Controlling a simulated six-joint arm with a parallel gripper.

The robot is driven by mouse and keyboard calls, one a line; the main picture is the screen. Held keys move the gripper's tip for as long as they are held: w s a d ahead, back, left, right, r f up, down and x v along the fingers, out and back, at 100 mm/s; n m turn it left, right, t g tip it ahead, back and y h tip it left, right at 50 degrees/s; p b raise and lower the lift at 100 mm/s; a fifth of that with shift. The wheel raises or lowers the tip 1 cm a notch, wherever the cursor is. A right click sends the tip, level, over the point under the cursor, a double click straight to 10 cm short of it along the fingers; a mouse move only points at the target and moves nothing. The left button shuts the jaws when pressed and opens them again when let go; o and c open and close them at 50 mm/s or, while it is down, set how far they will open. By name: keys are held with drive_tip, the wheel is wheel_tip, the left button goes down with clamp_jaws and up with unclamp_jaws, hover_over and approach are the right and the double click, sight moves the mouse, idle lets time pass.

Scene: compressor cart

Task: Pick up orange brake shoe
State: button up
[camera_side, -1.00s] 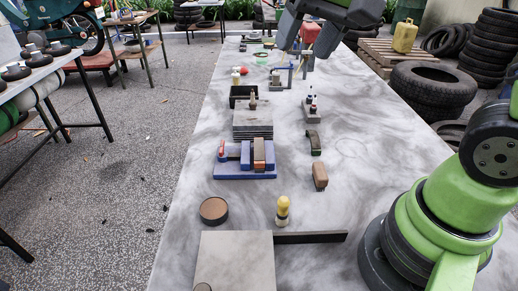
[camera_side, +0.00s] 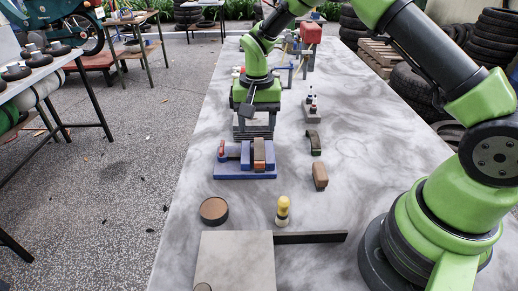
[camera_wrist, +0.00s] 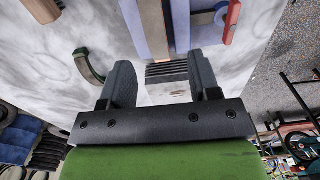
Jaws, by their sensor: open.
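A brown piece with an orange side, which looks like the orange brake shoe (camera_side: 259,153), stands between the blue blocks of a blue fixture (camera_side: 245,174). In the wrist view the brake shoe (camera_wrist: 154,28) shows between the long blue blocks (camera_wrist: 132,22), ahead of my fingers. My gripper (camera_side: 254,118) is open and points down over the stack of grey plates, behind the fixture in the side view. In the wrist view my gripper (camera_wrist: 160,82) has its fingers wide apart, with no object held between them.
A stack of grey plates (camera_wrist: 168,74) lies below my gripper. A green curved shoe (camera_side: 313,143) and a brown block (camera_side: 320,175) are right of the fixture. A yellow-topped brush (camera_side: 283,210) and round brown disc (camera_side: 213,210) stand nearer. The table's right middle is clear.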

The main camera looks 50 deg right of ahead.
sight(259, 144)
drive_tip(key=f, duration=0.5)
drive_tip(key=shift+s+d+f, duration=0.1)
drive_tip(key=shift+s+f, duration=0.1)
drive_tip(key=shift+f, duration=0.2)
clamp_jaws()
